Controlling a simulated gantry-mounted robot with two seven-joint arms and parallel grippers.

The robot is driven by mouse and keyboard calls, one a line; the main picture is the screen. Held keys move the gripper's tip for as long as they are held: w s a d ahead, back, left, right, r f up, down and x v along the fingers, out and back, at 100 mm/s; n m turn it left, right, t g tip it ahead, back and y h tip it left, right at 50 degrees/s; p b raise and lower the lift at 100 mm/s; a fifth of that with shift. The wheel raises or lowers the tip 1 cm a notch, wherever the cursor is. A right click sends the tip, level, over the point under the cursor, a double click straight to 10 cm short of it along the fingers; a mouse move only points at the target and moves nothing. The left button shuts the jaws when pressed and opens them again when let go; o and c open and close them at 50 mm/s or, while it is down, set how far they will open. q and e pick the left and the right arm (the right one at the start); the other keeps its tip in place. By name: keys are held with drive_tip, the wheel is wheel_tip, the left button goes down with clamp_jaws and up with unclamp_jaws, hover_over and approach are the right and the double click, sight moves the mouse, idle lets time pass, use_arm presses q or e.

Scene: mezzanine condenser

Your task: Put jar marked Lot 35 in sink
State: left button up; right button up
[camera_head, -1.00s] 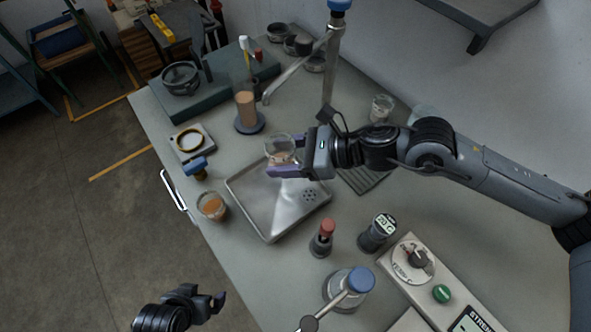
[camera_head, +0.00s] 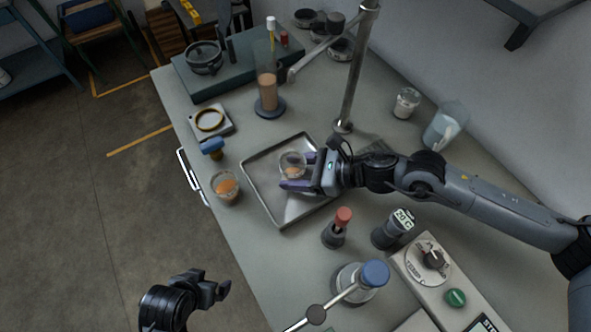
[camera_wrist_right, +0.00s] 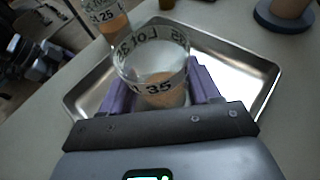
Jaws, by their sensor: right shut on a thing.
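The glass jar marked Lot 35 (camera_wrist_right: 160,85) holds some brown material and stands upright between the purple fingers of my right gripper (camera_head: 305,172). The sink's rim also shows around the jar in the right wrist view (camera_wrist_right: 262,72). I cannot tell whether the jar's base touches the sink floor. My left gripper (camera_head: 222,287) is empty off the counter's front edge; its fingers look apart.
A second jar with brown contents (camera_head: 225,188), labelled with a 25, stands left of the sink. A red-topped tool (camera_head: 338,226) and a blue-capped flask (camera_head: 362,282) stand in front. A jug (camera_head: 446,126) is at right.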

drive_tip(key=shift+f, duration=0.15)
drive_tip(key=o, duration=1.1)
drive_tip(key=shift+d+r, duration=0.15)
drive_tip(key=shift+r, duration=0.1)
drive_tip(key=p+v, duration=0.1)
drive_tip(key=v, duration=0.9)
drive_tip(key=shift+d+r, duration=0.1)
drive_tip(key=shift+d, duration=0.1)
drive_tip(key=shift+s+d+r, duration=0.2)
drive_tip(key=shift+d, duration=0.25)
drive_tip(key=shift+r, duration=0.1)
